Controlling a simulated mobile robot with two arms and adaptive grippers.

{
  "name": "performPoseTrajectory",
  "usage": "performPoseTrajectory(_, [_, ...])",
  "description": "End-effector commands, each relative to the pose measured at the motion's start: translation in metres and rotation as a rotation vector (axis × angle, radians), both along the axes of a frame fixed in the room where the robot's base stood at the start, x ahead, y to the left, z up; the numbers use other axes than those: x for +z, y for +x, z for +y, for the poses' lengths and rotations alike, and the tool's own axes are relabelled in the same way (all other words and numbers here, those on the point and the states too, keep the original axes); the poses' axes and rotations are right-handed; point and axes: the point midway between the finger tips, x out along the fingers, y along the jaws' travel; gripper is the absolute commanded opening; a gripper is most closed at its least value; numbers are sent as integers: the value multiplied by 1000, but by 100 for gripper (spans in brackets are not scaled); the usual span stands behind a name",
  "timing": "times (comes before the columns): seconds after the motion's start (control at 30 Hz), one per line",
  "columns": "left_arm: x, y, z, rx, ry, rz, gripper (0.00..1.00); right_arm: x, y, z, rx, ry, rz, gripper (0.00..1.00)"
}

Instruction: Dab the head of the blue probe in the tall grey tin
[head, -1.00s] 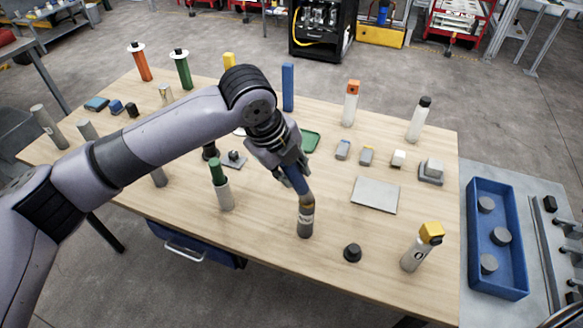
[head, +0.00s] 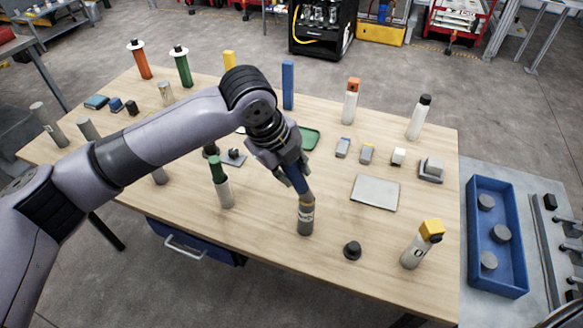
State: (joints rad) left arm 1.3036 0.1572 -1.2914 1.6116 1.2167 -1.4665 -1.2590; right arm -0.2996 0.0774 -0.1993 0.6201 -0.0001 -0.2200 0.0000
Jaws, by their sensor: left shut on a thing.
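My left gripper (head: 293,181) is shut on the blue probe (head: 300,186) just right of the table's middle. The probe points down and leans slightly, its upper part hidden by the gripper. Below it a tall grey tin (head: 305,222) with a dark label band stands upright on the table. The probe's lower end, with a yellowish-brown part, meets the tin's mouth. The head itself is not visible, and I cannot tell how deep it is in the tin. My right gripper is not in view.
On the wooden table (head: 260,240), a grey cylinder with a green top (head: 222,185) stands left of the tin. A black knob (head: 352,250) and a yellow-capped bottle (head: 421,245) stand to the right. A flat grey plate (head: 375,192) lies behind. A blue tray (head: 472,235) is far right.

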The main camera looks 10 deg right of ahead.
Motion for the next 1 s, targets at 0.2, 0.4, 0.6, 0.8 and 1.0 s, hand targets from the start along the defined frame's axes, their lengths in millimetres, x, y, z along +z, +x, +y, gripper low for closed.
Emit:
performPoseTrajectory(0.2, [-1,0,0,0,1,0,0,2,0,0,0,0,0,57])
performPoseTrajectory(0.4, [-1,0,0,0,2,1,0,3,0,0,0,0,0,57])
performPoseTrajectory(0.6, [-1,0,0,0,2,1,0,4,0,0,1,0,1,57])
performPoseTrajectory(0.8, [-2,0,1,0,3,1,0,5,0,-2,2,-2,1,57])
performPoseTrajectory(1.0, [-3,0,1,1,3,2,0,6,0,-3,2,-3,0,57])
